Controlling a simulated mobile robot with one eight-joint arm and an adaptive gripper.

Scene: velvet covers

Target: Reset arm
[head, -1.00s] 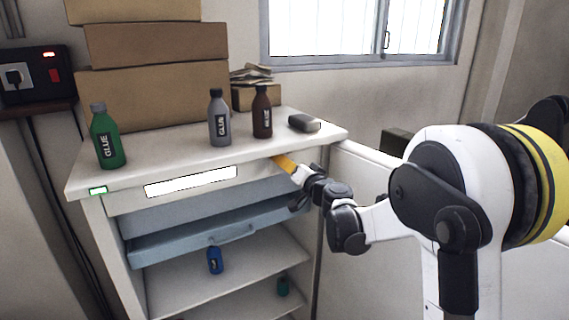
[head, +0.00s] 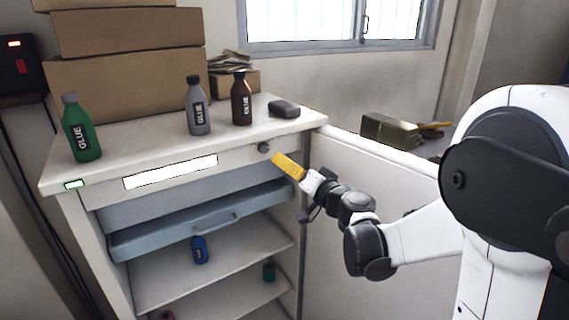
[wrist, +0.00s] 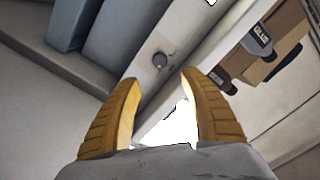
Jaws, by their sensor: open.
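My gripper (head: 288,166) has yellow fingers and is just in front of the right end of the cabinet's top panel, near a small round dark knob (head: 263,147). In the wrist view the two yellow fingers (wrist: 160,95) stand apart with nothing between them. The knob (wrist: 159,60) shows beyond the fingertips, and I see no contact with it. The white cabinet (head: 68,207) has a pale blue drawer (head: 190,228) that stands out a little below the top panel.
Green (head: 82,130), grey (head: 198,106) and brown (head: 242,100) glue bottles stand on the cabinet top beside a dark block (head: 284,109). Cardboard boxes (head: 125,90) are stacked behind. A blue bottle (head: 199,250) stands on a lower shelf. An olive box (head: 390,130) sits to the right.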

